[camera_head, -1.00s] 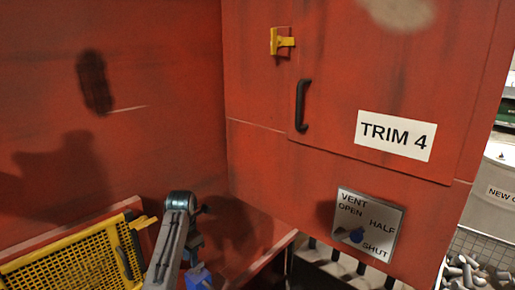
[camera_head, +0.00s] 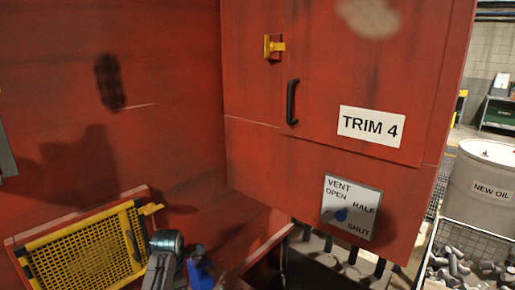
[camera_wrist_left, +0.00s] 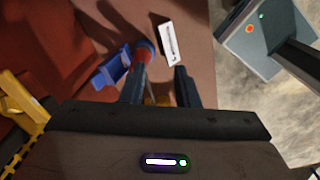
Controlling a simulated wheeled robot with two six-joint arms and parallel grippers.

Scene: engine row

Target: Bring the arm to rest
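My left gripper (camera_wrist_left: 158,90) shows in the left wrist view with its two dark fingers apart and nothing visibly held between them. Beyond the left finger is a red and dark round part (camera_wrist_left: 145,52) with a blue piece (camera_wrist_left: 113,69) beside it; whether the finger touches it I cannot tell. In the head view a grey arm link of mine (camera_head: 164,262) comes up from the bottom edge, beside a blue piece (camera_head: 200,273). No gripper fingers show in the head view. My right gripper is in neither view.
A yellow mesh guard (camera_head: 85,262) is at lower left. A drum (camera_head: 490,188) and wire basket (camera_head: 432,250) are right.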

